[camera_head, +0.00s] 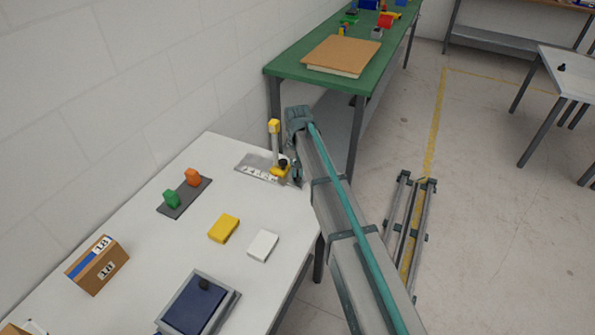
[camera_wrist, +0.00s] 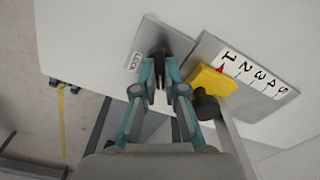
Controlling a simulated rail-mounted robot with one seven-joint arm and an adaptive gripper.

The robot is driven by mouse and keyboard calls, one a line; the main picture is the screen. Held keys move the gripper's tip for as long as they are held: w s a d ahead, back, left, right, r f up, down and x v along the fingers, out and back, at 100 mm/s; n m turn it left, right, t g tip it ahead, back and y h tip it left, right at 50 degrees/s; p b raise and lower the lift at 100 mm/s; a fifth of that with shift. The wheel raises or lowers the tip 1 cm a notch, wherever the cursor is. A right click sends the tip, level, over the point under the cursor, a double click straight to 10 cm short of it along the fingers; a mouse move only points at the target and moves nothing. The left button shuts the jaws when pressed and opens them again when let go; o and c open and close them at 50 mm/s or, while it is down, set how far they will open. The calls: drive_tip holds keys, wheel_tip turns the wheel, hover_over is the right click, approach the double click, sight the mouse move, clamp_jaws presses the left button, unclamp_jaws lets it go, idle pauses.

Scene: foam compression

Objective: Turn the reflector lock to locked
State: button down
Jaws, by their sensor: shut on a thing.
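The reflector lock is a small dark knob (camera_wrist: 160,50) on a grey plate (camera_wrist: 185,40) with a white LOCK label (camera_wrist: 132,62) in the wrist view. My gripper (camera_wrist: 159,76) is shut on this knob; the fingertips hide much of it, so its turn angle cannot be told. In the head view my gripper (camera_head: 296,172) is at the table's far right corner, beside the fixture plate (camera_head: 250,166), and hides the lock. A yellow slider (camera_wrist: 210,82) with a red pointer and a black knob (camera_wrist: 206,105) is right of my fingers, with the pointer near 1 on the number scale (camera_wrist: 256,74).
On the white table (camera_head: 205,290) stand a post with a yellow top (camera_head: 274,126), green and orange blocks (camera_head: 184,190), a yellow block (camera_head: 223,228), a white block (camera_head: 262,245), a blue-topped tray (camera_head: 197,303) and a carton (camera_head: 97,264). A green table (camera_head: 300,70) is behind.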

drive_tip(key=m, duration=0.5)
drive_tip(key=shift+m, duration=0.4)
idle(0.3)
drive_tip(key=c, duration=1.2)
unclamp_jaws()
drive_tip(key=shift+c, duration=0.2)
wheel_tip(320, 180, up, 12)
drive_tip(key=shift+r, duration=0.1)
